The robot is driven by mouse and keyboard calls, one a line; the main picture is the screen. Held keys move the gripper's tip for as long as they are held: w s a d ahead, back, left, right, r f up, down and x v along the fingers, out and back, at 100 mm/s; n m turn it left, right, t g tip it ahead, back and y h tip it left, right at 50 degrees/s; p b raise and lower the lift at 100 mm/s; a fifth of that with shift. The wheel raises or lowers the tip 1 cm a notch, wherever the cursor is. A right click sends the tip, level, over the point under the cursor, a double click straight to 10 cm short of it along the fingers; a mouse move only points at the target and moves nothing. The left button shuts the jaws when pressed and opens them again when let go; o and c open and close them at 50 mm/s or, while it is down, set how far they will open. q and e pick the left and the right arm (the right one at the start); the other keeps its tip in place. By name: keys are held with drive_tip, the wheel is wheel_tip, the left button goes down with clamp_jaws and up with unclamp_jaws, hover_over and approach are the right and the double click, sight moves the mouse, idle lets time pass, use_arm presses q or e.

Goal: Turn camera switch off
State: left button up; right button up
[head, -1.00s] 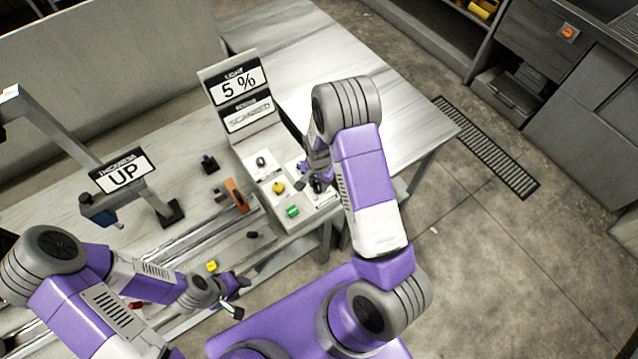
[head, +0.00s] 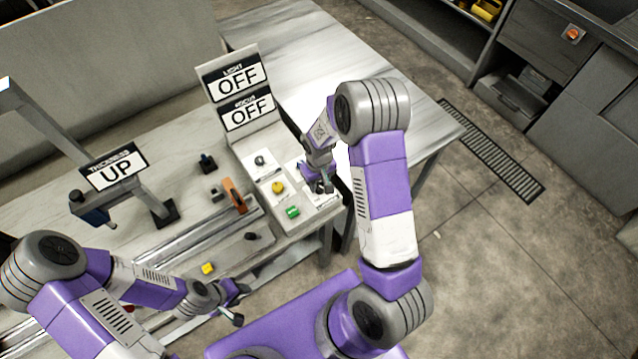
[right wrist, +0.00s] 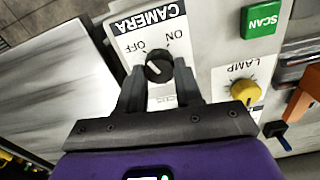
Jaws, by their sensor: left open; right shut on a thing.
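The camera switch (right wrist: 159,66) is a dark round knob on a white plate marked CAMERA, OFF and ON, upside down in the right wrist view. My right gripper (right wrist: 160,75) has its fingers on both sides of the knob and is shut on it. I cannot tell clearly where its pale mark points. In the head view, my right gripper (head: 322,186) covers the switch at the panel's right side. Two displays (head: 240,95) on the upright board both read OFF. My left gripper (head: 236,303) is open and empty by the table's front edge.
The panel (head: 270,212) also carries a yellow lamp knob (head: 278,187), a green SCAN button (head: 292,211) and a black knob (head: 260,160). An orange-handled part (head: 235,195) stands left of it. A thickness sign (head: 114,167) reads UP. The back table is bare.

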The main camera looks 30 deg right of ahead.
sight(318, 185)
drive_tip(key=shift+n+b, duration=0.45)
drive_tip(key=shift+n, duration=1.55)
drive_tip(key=o, duration=1)
drive_tip(key=shift+o, duration=0.2)
wheel_tip(318, 185, up, 8)
drive_tip(key=shift+f, duration=0.15)
